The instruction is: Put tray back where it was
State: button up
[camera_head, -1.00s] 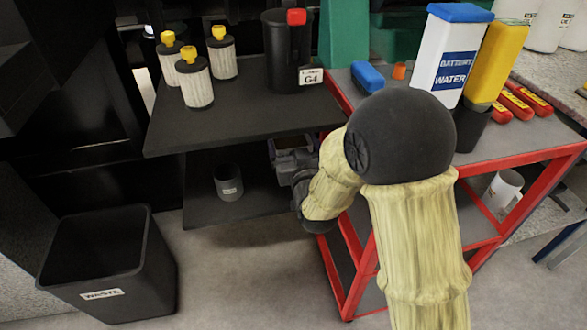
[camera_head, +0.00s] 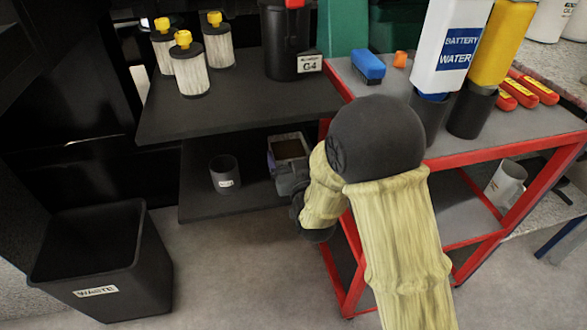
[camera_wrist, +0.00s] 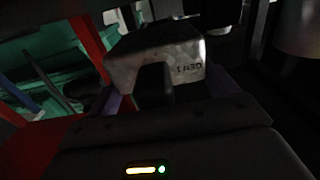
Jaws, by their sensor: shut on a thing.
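A dark cup (camera_head: 225,177) stands on the lower shelf left of the tray. The upper shelf (camera_head: 215,112) with several filters overhangs it. The red cart (camera_head: 340,250) is close on the right. A waste bin (camera_head: 100,265) stands front left.

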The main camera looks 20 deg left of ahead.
jog(key=shift+f+b, duration=1)
jog(key=shift+f, duration=0.95)
jog(key=o, duration=1)
jog(key=shift+c, duration=0.2)
